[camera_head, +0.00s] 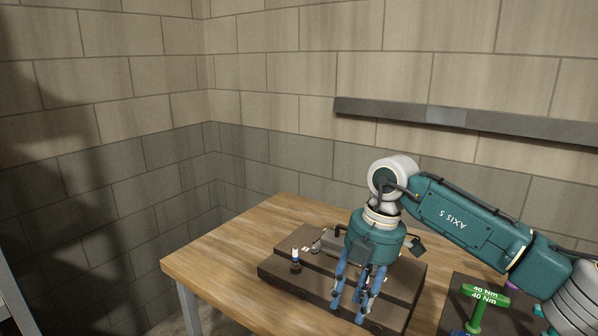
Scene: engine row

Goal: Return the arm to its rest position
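My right arm comes in from the right, and its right gripper (348,313) points down over the dark grooved block (277,272) on the wooden table. Its two blue fingers stand apart, and I see nothing held between them. I cannot tell whether the fingertips touch the block. My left gripper is not in view.
A small upright part with a white and dark top (295,259) stands on the block's left side. A grey metal piece (325,243) lies behind it. A green-handled tool marked 40 Nm (485,296) stands at the right on a dark tray (455,291). The table's left side (225,257) is clear.

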